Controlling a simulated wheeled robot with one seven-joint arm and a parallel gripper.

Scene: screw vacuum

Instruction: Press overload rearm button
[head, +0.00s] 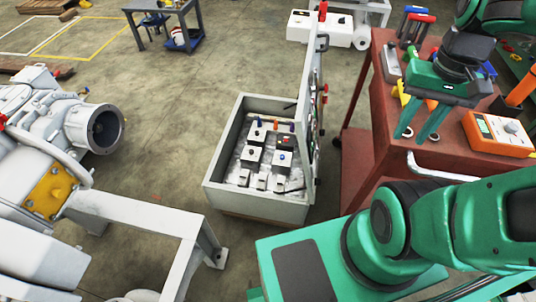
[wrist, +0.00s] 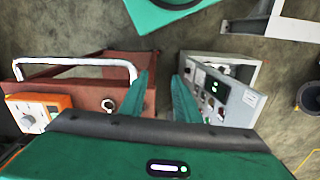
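The open grey control cabinet (head: 211,187) stands on the floor in the middle of the head view, its door (head: 316,110) swung up along its right side. Inside are small boxes with knobs or buttons, including a blue button (head: 282,156) and a dark block with red (head: 286,141). I cannot tell which is the overload rearm button. My gripper (head: 414,135) is open and empty over the red cart, right of the cabinet and apart from it. In the wrist view its fingers (wrist: 162,80) are spread, with the cabinet (wrist: 245,72) beyond the right finger.
The red cart (head: 352,150) carries an orange multimeter (head: 499,134) and several tools. The cabinet's upright door stands between my gripper and the cabinet's inside. A grey pump machine (head: 40,110) and its frame (head: 150,225) stand at left.

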